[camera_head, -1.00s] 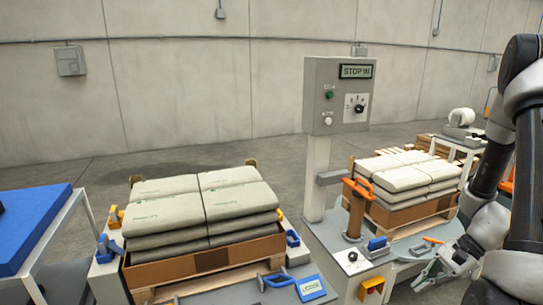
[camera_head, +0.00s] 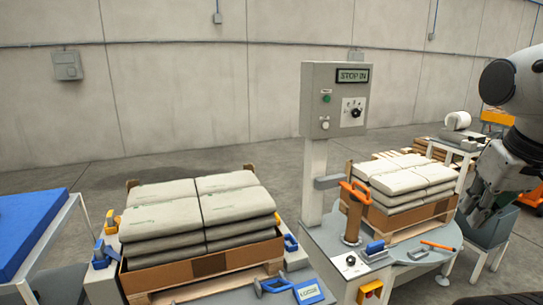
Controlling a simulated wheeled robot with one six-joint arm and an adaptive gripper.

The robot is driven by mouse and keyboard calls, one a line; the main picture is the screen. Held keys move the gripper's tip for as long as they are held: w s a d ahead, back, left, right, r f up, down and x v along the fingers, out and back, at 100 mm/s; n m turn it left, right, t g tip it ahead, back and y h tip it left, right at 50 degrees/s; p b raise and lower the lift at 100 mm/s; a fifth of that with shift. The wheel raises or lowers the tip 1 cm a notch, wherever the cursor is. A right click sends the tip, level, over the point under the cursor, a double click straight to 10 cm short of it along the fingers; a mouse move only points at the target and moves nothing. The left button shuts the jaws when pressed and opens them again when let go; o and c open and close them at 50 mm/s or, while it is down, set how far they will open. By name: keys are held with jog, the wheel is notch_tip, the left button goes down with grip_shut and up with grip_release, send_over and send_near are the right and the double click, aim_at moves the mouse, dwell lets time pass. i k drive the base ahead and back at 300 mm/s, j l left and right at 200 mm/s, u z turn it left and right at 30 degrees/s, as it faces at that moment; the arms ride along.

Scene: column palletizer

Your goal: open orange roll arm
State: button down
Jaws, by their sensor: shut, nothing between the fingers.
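An orange arm (camera_head: 355,193) sits over the top of an upright brown roll (camera_head: 353,220), beside the grey control post. A second, smaller orange bar (camera_head: 438,246) lies at the front of the grey round plate, right of a blue-handled tool. I cannot tell from the view which one is the roll arm. My gripper (camera_head: 476,215) is at the right, pointing down, shut and empty. It is up and to the right of the smaller orange bar and well right of the brown roll, touching neither. Its fingertips are dark and hard to make out.
The control box (camera_head: 335,100) stands on a post behind the roll. A blue-topped table (camera_head: 30,230) is at far left. A grey-green bin (camera_head: 487,228) is beside my gripper.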

aim_at(355, 196)
jog(key=i+l+u, duration=0.3)
jog(key=i+l, duration=0.65)
